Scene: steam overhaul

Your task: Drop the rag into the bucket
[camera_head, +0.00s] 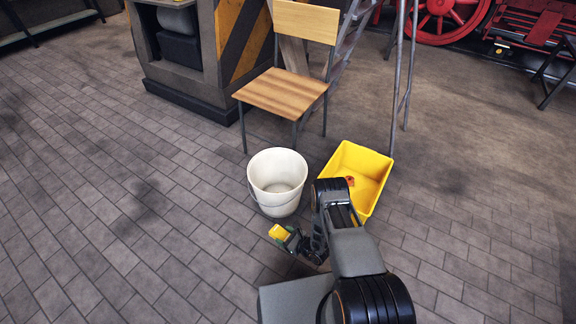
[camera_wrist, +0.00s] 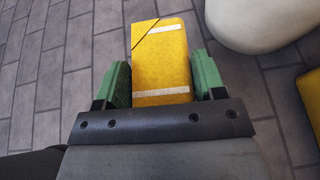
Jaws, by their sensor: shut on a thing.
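My gripper (camera_head: 287,240) is shut on a yellow, block-shaped folded piece with pale stripes and a dark diagonal line, which looks like the rag (camera_head: 277,231). In the wrist view the rag (camera_wrist: 161,65) sits between the two green fingers of my gripper (camera_wrist: 162,82). The white bucket (camera_head: 273,207) stands upright on the floor just beyond my gripper in the head view, and its visible inside looks empty. The rag is outside the bucket, on its near side. In the wrist view the bucket (camera_wrist: 262,30) shows at the upper right, apart from the rag.
A yellow bin (camera_head: 371,162) with a small orange-red thing (camera_head: 350,181) in it stands right of the bucket, partly behind my arm. A wooden chair (camera_head: 282,93) and a metal ladder (camera_head: 403,75) stand behind. The paved floor (camera_head: 120,220) at left is clear.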

